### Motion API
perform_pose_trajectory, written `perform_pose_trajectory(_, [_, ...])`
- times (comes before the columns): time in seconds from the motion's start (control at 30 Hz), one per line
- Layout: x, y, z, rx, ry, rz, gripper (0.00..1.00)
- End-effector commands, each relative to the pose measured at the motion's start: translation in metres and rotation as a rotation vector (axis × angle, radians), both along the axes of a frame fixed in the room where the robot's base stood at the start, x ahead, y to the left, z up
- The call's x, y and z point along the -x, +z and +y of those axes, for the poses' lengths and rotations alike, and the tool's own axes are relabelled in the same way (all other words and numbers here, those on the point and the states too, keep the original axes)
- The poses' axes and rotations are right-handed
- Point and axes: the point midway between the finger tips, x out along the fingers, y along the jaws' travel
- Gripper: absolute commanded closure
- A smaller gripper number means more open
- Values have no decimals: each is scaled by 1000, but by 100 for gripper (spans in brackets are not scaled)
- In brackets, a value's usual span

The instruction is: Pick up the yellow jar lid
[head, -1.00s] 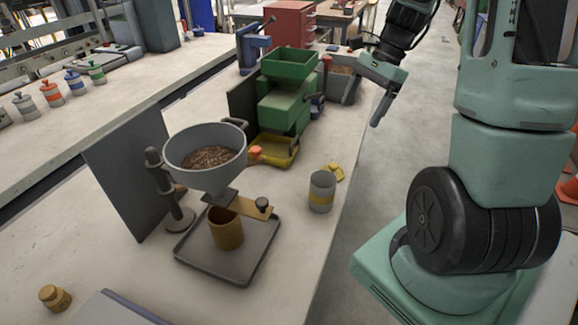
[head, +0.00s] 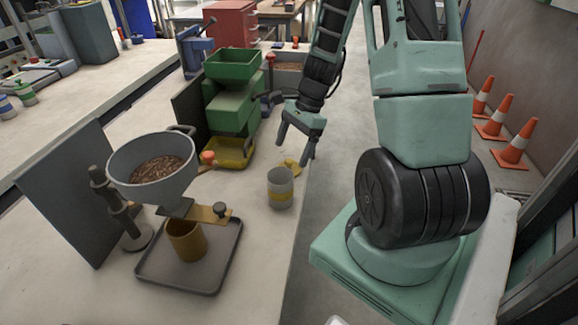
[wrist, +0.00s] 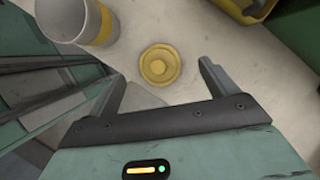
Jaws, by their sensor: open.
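The yellow jar lid (head: 291,165) lies on the bench just behind the jar, near the bench's right edge. In the wrist view the lid (wrist: 160,65) is round with a raised centre and lies flat, ahead of and between my open fingers, apart from them. My gripper (head: 296,148) is open and empty, pointing down, above and close to the lid in the head view. Its two fingers also show in the wrist view (wrist: 161,78). The grey jar with a yellow band (head: 280,188) stands upright beside the lid, and it also shows in the wrist view (wrist: 75,20).
A green machine (head: 231,95) with a yellow tray (head: 230,153) stands behind and left of the lid. A funnel of pellets (head: 152,167) sits over a brown cup (head: 187,240) on a grey tray (head: 205,278). Orange cones (head: 516,148) stand on the floor at right.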

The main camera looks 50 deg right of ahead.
Motion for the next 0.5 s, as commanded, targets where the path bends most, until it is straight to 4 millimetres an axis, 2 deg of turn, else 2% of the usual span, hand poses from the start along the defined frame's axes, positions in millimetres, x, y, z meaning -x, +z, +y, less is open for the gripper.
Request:
perform_pose_trajectory(0.23, [1,-33,13,-3,-1,3,15])
perform_pose_trajectory(0.5, [0,-39,15,0,-1,0,15])
